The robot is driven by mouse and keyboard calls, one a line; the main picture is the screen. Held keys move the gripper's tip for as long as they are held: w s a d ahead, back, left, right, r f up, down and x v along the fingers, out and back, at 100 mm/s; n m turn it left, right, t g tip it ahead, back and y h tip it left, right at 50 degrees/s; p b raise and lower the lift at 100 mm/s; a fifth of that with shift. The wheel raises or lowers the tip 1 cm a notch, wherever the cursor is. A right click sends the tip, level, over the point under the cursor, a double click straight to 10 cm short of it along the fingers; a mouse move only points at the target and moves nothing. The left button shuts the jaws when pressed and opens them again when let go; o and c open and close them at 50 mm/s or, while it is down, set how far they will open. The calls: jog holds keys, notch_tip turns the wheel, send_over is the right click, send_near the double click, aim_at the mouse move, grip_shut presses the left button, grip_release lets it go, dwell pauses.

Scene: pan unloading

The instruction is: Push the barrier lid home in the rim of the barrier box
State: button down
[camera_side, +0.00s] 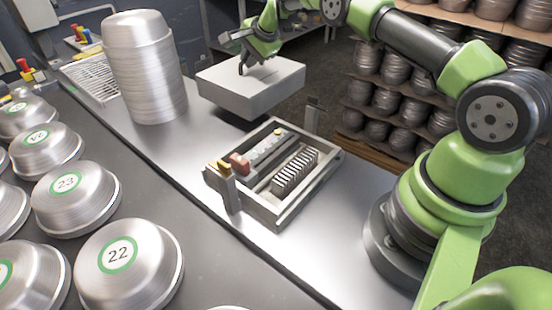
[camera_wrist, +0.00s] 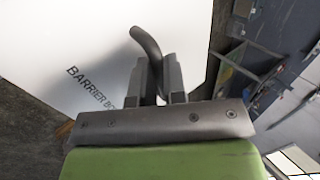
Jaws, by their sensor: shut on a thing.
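The barrier lid (camera_side: 255,92) is a light grey, box-shaped cover behind the barrier box in the side view, apart from its rim. It appears held up near the bench's far edge, roughly level. In the wrist view the lid (camera_wrist: 75,50) is a pale surface lettered "BARRIER BO…", partly covered by my gripper. My gripper (camera_side: 242,66) is shut on the lid's dark curved handle (camera_wrist: 146,42), between both fingers (camera_wrist: 155,84). The barrier box (camera_side: 325,178) stands open on the bench, its rim bare and its rails, terminals and finned part showing.
A tall stack of metal pans (camera_side: 148,75) stands left of the lid. Numbered domed pans (camera_side: 125,260) fill the left foreground. Bench surface (camera_side: 300,255) before the box is clear.

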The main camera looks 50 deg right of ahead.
jog(key=shift+r, duration=0.15)
jog(key=s+a+r+n+g+y, duration=0.3)
jog(key=s+a+r+n, duration=0.5)
jog(key=s, duration=0.2)
jog(key=s+a+r+n+g+y, duration=0.2)
jog(key=s+a+r+n+y, duration=0.2)
jog(key=s+a+r+n, duration=0.5)
notch_tip(320, 180, down, 16)
jog(key=s+n+g+h, duration=0.2)
jog(key=n+g+h, duration=0.4)
jog(key=n, duration=1.3)
jog(key=shift+s+d+r+g+h, duration=0.3)
jog(key=shift+s+d+g, duration=0.1)
jog(key=shift+g, duration=0.9)
jog(key=shift+f, duration=1)
jog(key=c, duration=1.1)
grip_release()
